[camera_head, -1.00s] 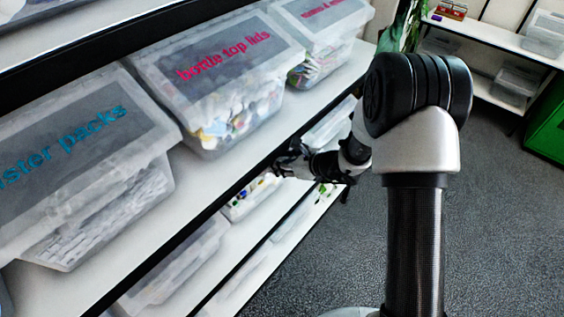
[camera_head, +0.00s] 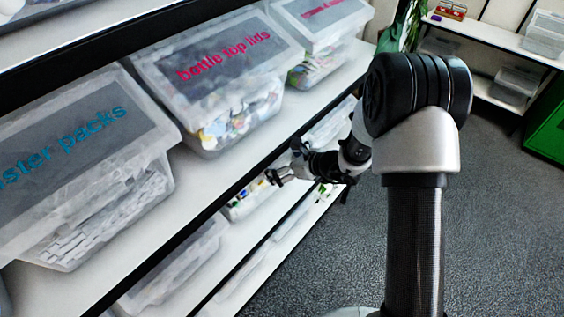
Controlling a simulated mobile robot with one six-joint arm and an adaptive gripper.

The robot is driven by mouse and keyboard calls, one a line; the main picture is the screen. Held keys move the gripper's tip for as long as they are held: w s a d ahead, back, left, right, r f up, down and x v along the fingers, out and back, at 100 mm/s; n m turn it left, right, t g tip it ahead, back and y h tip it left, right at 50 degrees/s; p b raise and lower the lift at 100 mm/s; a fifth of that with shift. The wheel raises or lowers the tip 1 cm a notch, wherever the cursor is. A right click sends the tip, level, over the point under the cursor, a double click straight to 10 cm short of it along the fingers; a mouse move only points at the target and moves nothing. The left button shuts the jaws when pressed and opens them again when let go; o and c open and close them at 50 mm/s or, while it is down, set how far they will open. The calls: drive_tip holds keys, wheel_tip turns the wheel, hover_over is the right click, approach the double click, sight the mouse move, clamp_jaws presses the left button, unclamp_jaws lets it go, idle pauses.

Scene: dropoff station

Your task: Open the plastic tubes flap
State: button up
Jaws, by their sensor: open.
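No box in view has a readable plastic tubes label, and I cannot tell which flap is the task's one. My gripper (camera_head: 272,178) is open and appears empty. It is at the front edge of the middle shelf, in front of and above the lower-shelf boxes. A clear lower box (camera_head: 240,205) with small coloured items is partly hidden below the gripper and shelf edge. Another clear box (camera_head: 180,262) is on the lower shelf to the left. I cannot tell whether the gripper touches anything.
On the shelf above stand clear bins: one labelled "...ster packs" (camera_head: 75,185), one labelled "bottle top lids" (camera_head: 215,85), and one with an unreadable pink label (camera_head: 320,35). A green container (camera_head: 548,120) stands at the right. The grey floor (camera_head: 500,230) is clear.

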drive_tip(key=v, duration=1.2)
idle(0.4)
